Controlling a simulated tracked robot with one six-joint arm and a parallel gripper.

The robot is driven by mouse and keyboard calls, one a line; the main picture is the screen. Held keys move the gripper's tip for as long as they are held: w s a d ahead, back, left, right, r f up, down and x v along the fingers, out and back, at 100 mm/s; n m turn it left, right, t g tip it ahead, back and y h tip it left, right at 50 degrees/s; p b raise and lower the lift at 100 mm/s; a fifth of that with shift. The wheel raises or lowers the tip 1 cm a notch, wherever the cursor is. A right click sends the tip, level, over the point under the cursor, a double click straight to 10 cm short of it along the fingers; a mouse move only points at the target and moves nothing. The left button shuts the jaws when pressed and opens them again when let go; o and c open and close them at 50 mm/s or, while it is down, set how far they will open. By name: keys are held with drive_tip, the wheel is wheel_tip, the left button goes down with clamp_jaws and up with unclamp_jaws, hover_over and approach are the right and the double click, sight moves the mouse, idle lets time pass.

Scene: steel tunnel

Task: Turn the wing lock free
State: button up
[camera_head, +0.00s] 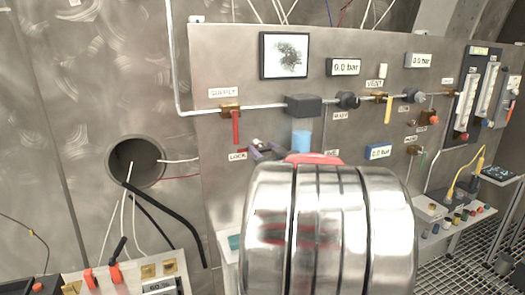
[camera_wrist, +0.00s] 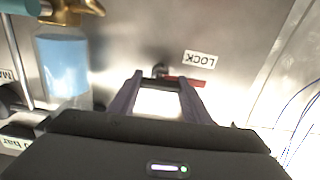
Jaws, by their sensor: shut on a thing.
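The wing lock (camera_wrist: 160,70) is on the steel panel beside a white LOCK label (camera_wrist: 199,59). Its dark middle shows between my fingertips, and a red wing (camera_wrist: 190,83) sticks out to the right at the right finger. My gripper (camera_wrist: 160,82) faces the panel with one finger on each side of the lock and is shut on it. Where the fingers touch it is hard to see. In the head view my gripper (camera_head: 268,151) is at the panel just right of the LOCK label (camera_head: 238,156); the lock itself is mostly hidden there.
A blue-filled cup (camera_head: 301,140) hangs under a dark block (camera_head: 303,105), close beside my gripper. A red-handled supply valve (camera_head: 236,127) is above left. Gauges and further valves are to the right. A round hole (camera_head: 135,162) with cables is on the left.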

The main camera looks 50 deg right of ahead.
drive_tip(key=n, duration=0.4)
drive_tip(key=shift+a+n, duration=0.1)
drive_tip(key=shift+n, duration=0.3)
drive_tip(key=n, duration=0.4)
drive_tip(key=shift+w+f+n, duration=0.1)
drive_tip(key=shift+f+n, duration=0.05)
drive_tip(key=shift+n, duration=0.15)
drive_tip(key=n, duration=0.4)
drive_tip(key=shift+a+f, duration=0.1)
drive_tip(key=shift+a, duration=0.05)
drive_tip(key=shift+f+n, duration=0.15)
drive_tip(key=shift+n, duration=1.95)
drive_tip(key=o, duration=1)
drive_tip(key=shift+o, duration=0.2)
